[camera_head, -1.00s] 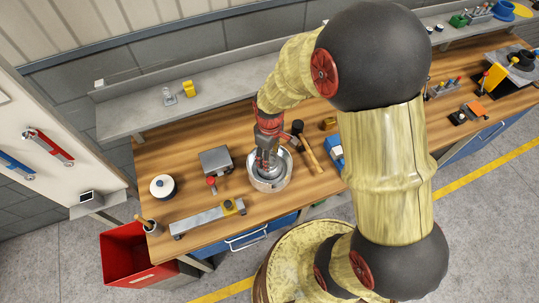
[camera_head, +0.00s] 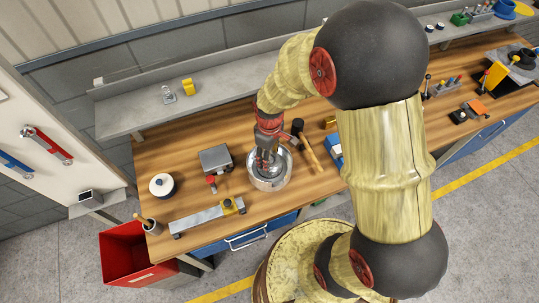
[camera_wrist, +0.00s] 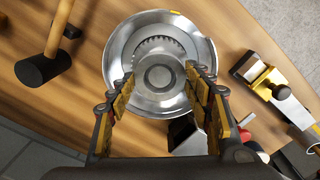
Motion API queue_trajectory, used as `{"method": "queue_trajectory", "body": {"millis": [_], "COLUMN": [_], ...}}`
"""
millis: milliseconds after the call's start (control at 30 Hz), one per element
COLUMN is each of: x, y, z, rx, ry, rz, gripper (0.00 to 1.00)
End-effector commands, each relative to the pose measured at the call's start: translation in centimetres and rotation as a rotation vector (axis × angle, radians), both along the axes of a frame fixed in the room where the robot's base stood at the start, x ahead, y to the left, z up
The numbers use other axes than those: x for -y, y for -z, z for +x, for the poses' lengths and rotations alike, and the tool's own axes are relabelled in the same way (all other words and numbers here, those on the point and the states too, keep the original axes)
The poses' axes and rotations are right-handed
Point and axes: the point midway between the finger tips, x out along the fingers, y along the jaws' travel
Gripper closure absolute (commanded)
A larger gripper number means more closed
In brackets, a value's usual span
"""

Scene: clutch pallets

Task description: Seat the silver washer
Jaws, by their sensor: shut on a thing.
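A round silver housing (camera_head: 256,183) stands on the wooden bench in the head view. In the wrist view the wide metal bowl of the housing (camera_wrist: 118,62) is seen from above, with a ring of dark teeth inside. My gripper (camera_head: 266,163) points down into the mouth of the housing. In the wrist view my gripper (camera_wrist: 160,80) has its fingers on either side of the silver washer (camera_wrist: 160,57), a flat ring around a darker grey round centre. The fingers are shut on the washer. I cannot tell whether the washer touches the parts below it.
A black-headed mallet (camera_head: 309,150) lies right of the housing. A grey block (camera_head: 215,158), a red knob (camera_head: 211,181) and a long metal bar fixture (camera_head: 200,218) are to the left. A lidded pot (camera_head: 162,186) stands farther left. Bare wood lies between them.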

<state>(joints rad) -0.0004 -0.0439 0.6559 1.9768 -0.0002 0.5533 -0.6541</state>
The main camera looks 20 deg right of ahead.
Motion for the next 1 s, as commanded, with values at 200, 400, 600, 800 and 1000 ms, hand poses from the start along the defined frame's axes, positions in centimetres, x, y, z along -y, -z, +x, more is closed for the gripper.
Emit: {"method": "queue_trajectory", "body": {"millis": [200, 400, 600, 800, 1000], "x": [0.0, 0.0, 0.0, 0.0, 0.0], "y": [0.6, 1.0, 1.3, 1.2, 1.2], "z": [0.0, 0.0, 0.0, 0.0, 0.0], "rx": [0.0, 0.0, 0.001, 0.001, 0.001], "ry": [0.0, 0.0, 0.0, 0.0, 0.0], "rz": [0.0, 0.0, 0.0, 0.0, 0.0], "gripper": [0.83, 0.83, 0.83, 0.83, 0.47]}}
